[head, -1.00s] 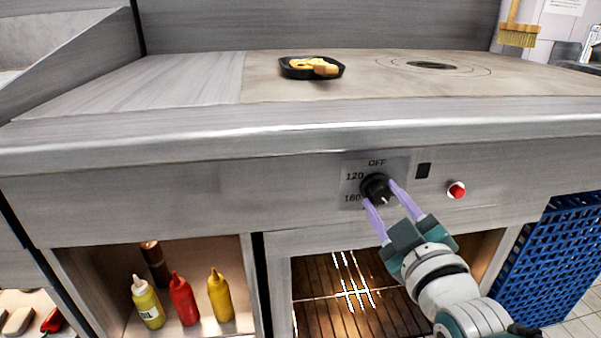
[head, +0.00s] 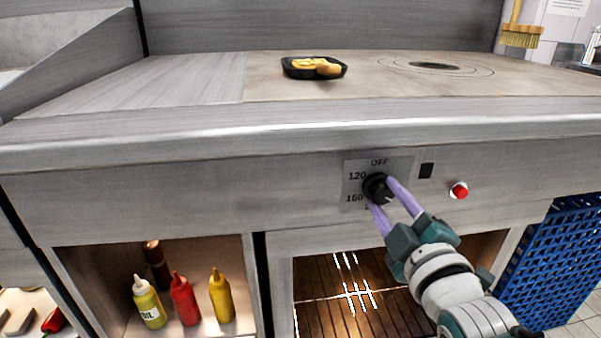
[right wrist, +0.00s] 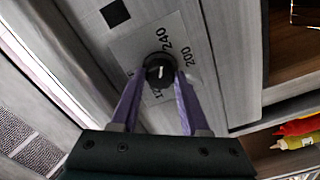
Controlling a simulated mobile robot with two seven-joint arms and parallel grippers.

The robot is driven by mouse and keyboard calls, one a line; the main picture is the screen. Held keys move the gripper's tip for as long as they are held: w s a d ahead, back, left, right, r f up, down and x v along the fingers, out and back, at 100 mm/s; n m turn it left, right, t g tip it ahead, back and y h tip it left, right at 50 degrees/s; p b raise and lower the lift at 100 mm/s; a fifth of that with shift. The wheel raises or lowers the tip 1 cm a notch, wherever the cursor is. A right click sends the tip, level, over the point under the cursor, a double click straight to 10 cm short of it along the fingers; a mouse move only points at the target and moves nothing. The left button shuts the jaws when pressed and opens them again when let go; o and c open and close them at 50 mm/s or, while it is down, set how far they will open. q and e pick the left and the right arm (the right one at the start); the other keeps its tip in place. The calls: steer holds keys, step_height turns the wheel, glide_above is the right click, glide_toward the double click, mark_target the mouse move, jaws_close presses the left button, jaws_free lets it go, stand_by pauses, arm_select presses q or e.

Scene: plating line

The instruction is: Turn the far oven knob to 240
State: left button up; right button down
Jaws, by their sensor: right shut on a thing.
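The black oven knob (head: 378,188) sits on a grey dial plate (head: 353,187) on the oven's front panel. "OFF", "120" and "160" show in the head view. The right wrist view shows the knob (right wrist: 160,68) with "240" and "200" beside it. A short white mark shows on the knob's face; I cannot tell exactly which number it points to. My right gripper (head: 380,191) has its purple fingers shut on the knob, one on each side; they also show in the right wrist view (right wrist: 160,76). My left gripper is not in view.
A red button (head: 459,191) and a black square (head: 426,171) are right of the dial. A black pan (head: 314,75) with food stands on the cooktop. Sauce bottles (head: 185,299) stand in the lower shelf. A blue crate (head: 567,255) is at the right.

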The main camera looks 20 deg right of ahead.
steer(key=shift+c, duration=2)
jaws_free()
steer(key=shift+s+a, duration=0.1)
steer(key=shift+s, duration=0.25)
steer(key=p+v, duration=0.2)
steer(key=v, duration=0.7)
steer(key=shift+p, duration=0.3)
steer(key=shift+s, duration=0.1)
